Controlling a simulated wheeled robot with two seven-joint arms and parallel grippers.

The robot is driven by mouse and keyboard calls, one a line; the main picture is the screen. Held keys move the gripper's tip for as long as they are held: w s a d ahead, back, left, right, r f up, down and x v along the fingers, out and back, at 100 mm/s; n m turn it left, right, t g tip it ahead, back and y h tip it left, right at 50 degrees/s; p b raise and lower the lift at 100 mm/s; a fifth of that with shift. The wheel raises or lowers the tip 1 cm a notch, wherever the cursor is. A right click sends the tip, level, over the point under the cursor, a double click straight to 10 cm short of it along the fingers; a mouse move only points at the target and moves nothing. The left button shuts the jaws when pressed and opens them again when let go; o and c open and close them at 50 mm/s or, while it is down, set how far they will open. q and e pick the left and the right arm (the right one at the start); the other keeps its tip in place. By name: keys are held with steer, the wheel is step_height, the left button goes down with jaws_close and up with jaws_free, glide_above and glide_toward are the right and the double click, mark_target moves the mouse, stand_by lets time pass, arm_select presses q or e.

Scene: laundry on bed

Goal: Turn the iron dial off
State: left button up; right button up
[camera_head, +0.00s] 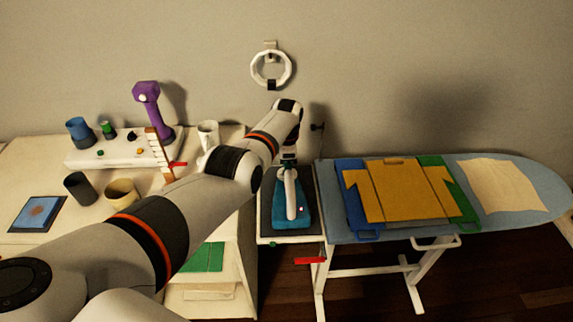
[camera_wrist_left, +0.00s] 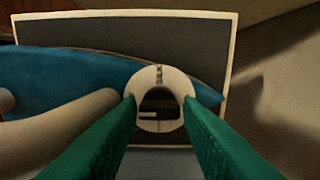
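The iron (camera_head: 291,204) has a blue body and a pale handle, and sits on a dark pad on the small stand in the head view. In the left wrist view its blue body (camera_wrist_left: 60,80) lies across the dark pad. A round white dial (camera_wrist_left: 160,75) with printed marks and a dark centre faces the camera. My left gripper (camera_wrist_left: 160,103) has its green fingertips apart, one at each side of the dial; contact is unclear. In the head view my left arm reaches over the iron and hides part of that area. My right gripper is not in view.
An ironing board (camera_head: 345,237) with folded clothes stands to the right. A white dresser (camera_head: 20,162) with mugs, a purple device (camera_head: 148,98) and a shelf of small items is at left. A white ring (camera_head: 257,70) hangs on the wall behind.

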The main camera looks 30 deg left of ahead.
arm_select(q)
steer(key=shift+o, duration=1.3)
